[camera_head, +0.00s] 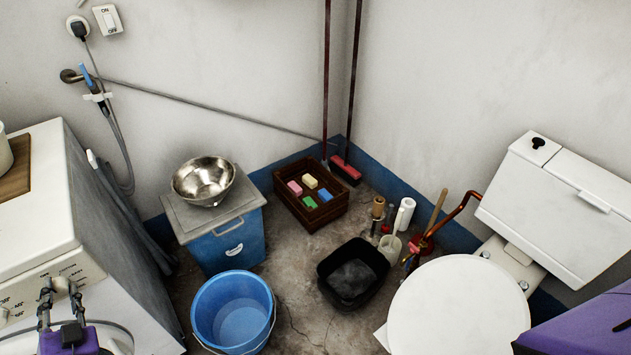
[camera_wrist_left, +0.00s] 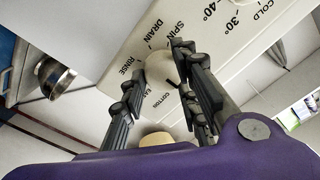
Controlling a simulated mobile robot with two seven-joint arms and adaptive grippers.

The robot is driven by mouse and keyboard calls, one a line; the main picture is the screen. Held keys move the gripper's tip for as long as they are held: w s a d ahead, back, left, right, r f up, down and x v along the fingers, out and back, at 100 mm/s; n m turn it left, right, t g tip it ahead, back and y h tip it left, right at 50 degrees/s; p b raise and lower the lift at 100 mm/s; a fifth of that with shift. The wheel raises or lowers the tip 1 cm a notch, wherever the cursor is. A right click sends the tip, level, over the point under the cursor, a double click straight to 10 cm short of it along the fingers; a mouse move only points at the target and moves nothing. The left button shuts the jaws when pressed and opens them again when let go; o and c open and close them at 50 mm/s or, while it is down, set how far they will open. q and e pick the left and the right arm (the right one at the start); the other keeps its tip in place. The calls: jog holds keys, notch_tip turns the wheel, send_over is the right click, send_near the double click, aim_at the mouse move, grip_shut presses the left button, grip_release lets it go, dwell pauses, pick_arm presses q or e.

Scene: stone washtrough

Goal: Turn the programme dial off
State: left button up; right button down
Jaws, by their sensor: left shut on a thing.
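The washing machine (camera_head: 35,245) stands at the left, with a pale control panel (camera_wrist_left: 225,30) on its front. The programme dial (camera_wrist_left: 160,66) is a pale round knob with words such as SPIN, DRAIN, RINSE and COTTON printed around it. My left gripper (camera_wrist_left: 161,60) is shut on this dial, one dark finger on each side. In the head view the left gripper (camera_head: 59,290) reaches up to the panel, and the dial is small and partly hidden by the fingers. A purple part of my right arm shows at the lower right, its fingers not visible.
Another knob (camera_wrist_left: 277,55) sits near the 30° and COLD marks. A blue bucket (camera_head: 232,310) and a blue cabinet with a metal bowl (camera_head: 204,180) stand right of the machine. A toilet (camera_head: 460,305) fills the right side.

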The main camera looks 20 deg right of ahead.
pick_arm(q)
jog(key=shift+s+d+f, duration=0.1)
jog(key=shift+d+f, duration=0.1)
jog(key=shift+f, duration=0.2)
pick_arm(e)
jog(key=shift+w, duration=0.15)
pick_arm(q)
jog(key=o, duration=1)
jog(key=shift+o, duration=0.2)
jog(key=shift+r, duration=0.25)
jog(key=v, duration=1.2)
pick_arm(e)
jog(key=w, duration=0.2)
jog(key=shift+w+a+r+t, duration=0.25)
jog(key=shift+w+t, duration=0.05)
jog(key=shift+w, duration=0.1)
pick_arm(q)
jog(key=shift+f, duration=0.1)
